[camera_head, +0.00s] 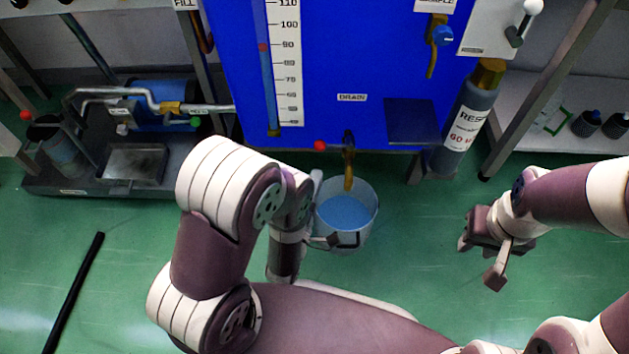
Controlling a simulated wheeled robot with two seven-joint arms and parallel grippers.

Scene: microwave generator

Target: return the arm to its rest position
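My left arm (212,255) is raised and bent in the middle of the head view, its forearm folded down beside a pale bucket (364,232) with blue liquid in it. Dark parts that look like my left gripper (335,240) show at the bucket's near side. The arm covers much of them, and I cannot tell whether they touch or hold the bucket. My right arm (570,195) comes in from the right edge. Its gripper (482,258) is over the green floor, to the right of the bucket, with its fingers apart and nothing between them.
A blue tank (350,50) with a level scale and a drain tap (348,165) stands behind the bucket. A dark cylinder (465,120) is at its right. A pump unit (130,150) is at left. A black bar (75,290) lies on the floor. Floor between bucket and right gripper is clear.

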